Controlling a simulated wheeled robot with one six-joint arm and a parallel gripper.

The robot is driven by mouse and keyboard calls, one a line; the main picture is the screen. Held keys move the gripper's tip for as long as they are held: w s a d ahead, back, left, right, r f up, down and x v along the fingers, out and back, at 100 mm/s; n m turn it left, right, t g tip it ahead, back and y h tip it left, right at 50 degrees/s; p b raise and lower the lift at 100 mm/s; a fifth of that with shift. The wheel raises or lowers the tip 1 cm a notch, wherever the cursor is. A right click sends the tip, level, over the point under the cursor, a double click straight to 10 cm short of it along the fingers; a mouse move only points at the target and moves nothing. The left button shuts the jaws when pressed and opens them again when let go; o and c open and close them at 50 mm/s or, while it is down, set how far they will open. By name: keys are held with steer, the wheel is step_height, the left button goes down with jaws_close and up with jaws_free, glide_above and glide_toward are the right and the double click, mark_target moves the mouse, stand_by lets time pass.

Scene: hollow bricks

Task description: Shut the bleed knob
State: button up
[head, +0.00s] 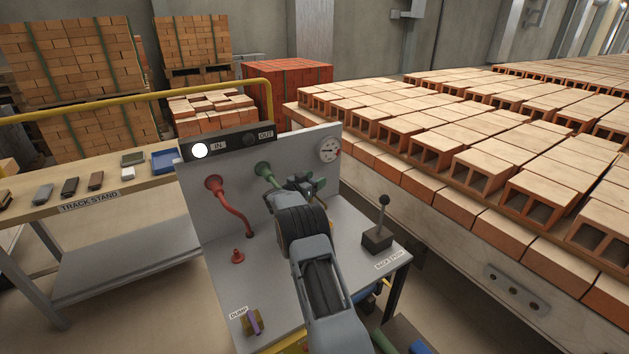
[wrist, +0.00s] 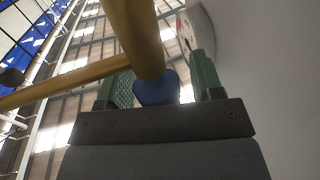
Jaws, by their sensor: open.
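In the wrist view a blue rounded knob (wrist: 157,89) sits at the end of a thick yellow-brass piece (wrist: 137,35); I take it for the bleed knob, though no label shows. My gripper (wrist: 162,74) is open, with one green-padded finger on each side of the knob. I cannot tell whether either finger touches it. In the head view my gripper (head: 306,183) is at the upright panel, below and left of the gauge, and my arm hides the knob there.
Hollow bricks (head: 480,165) fill the right.

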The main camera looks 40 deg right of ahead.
steer(key=s+a+b, duration=0.1)
steer(key=s+a, duration=0.1)
steer(key=a, duration=1.1)
steer(key=shift+s+a+b, duration=0.25)
steer(key=shift+s+b, duration=0.05)
steer(key=shift+b, duration=0.1)
